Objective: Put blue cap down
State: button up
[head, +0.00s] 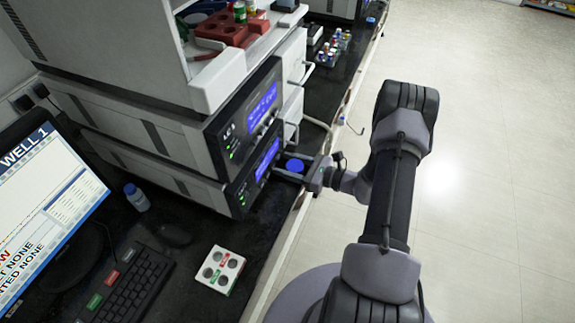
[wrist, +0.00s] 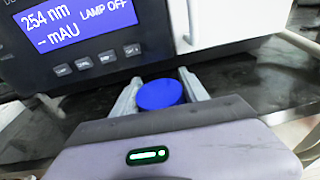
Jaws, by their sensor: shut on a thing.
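The blue cap (head: 295,166) is a round blue disc between the fingers of my gripper (head: 293,167), in front of the lower instrument unit at the bench edge. In the wrist view the blue cap (wrist: 161,94) sits between the two pale fingers of my gripper (wrist: 160,92), which are shut on it. The dark bench top (wrist: 40,130) lies below it. I cannot tell whether the cap touches the bench.
Two stacked units with blue screens (head: 262,108) stand beside the gripper. A white rack with round wells (head: 220,270), a keyboard (head: 125,290), a mouse (head: 174,235) and a blue-capped bottle (head: 137,197) are on the bench. White drawers (head: 293,60) with handles are behind.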

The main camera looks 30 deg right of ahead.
jog(key=shift+s+a+f, duration=0.1)
jog(key=shift+s+f, duration=0.05)
jog(key=shift+f, duration=0.3)
jog(key=o, duration=1.2)
jog(key=shift+c, duration=0.2)
jog(key=shift+o, duration=0.8)
jog(key=shift+f, duration=0.1)
jog(key=shift+s, duration=0.1)
jog(key=shift+r+p, duration=0.3)
jog(key=shift+r, duration=0.2)
jog(key=p+v, duration=0.3)
jog(key=v, duration=0.8)
jog(key=shift+s+d+r, duration=0.2)
jog(key=shift+d+r, duration=0.05)
jog(key=shift+d, duration=0.1)
